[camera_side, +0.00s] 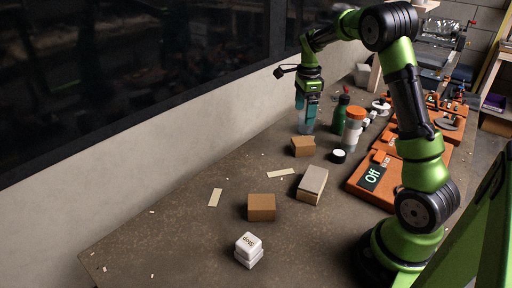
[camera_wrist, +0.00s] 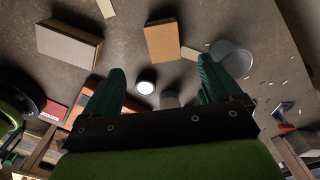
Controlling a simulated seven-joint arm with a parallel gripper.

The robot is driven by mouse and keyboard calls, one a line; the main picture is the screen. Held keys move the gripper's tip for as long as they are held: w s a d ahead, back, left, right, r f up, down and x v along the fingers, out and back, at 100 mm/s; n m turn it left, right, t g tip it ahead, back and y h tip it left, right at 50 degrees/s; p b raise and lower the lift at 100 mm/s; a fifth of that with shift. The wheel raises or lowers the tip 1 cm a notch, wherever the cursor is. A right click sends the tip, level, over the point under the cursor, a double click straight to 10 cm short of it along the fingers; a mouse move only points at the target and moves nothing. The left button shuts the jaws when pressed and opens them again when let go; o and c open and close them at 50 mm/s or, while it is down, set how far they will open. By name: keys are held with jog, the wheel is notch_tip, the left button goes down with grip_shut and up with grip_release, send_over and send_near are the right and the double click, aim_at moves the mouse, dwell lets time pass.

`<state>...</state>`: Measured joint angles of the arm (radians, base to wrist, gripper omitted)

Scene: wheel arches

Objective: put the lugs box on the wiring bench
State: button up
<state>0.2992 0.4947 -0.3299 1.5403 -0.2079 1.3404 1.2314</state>
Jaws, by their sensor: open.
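No label reading "lugs" is legible, so I cannot tell which box is the lugs box. A brown box (camera_side: 261,207) sits mid-table, and a smaller brown box (camera_side: 303,146) lies nearer my gripper. A box with a grey top (camera_side: 312,184) stands between them. In the wrist view a brown box (camera_wrist: 162,42) and a grey-topped box (camera_wrist: 70,45) lie beyond the fingers. My gripper (camera_side: 306,100) is open and empty, pointing down above the far part of the table, by a clear cup (camera_side: 306,122). No surface is marked as the wiring bench.
A green bottle (camera_side: 341,115) and an orange-capped white jar (camera_side: 352,127) stand right of my gripper. A black-and-white round lid (camera_side: 338,156) lies near them. Orange units (camera_side: 380,168), one reading "Off", line the right. The left table area is mostly clear.

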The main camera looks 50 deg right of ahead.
aim_at(299, 141)
notch_tip(299, 141, down, 8)
jog(key=shift+f, duration=0.1)
jog(key=shift+w+a+f, duration=0.1)
jog(key=shift+w+f, duration=0.1)
jog(key=shift+f, duration=1.1)
jog(key=shift+w+f, duration=0.2)
jog(key=shift+f, duration=1.05)
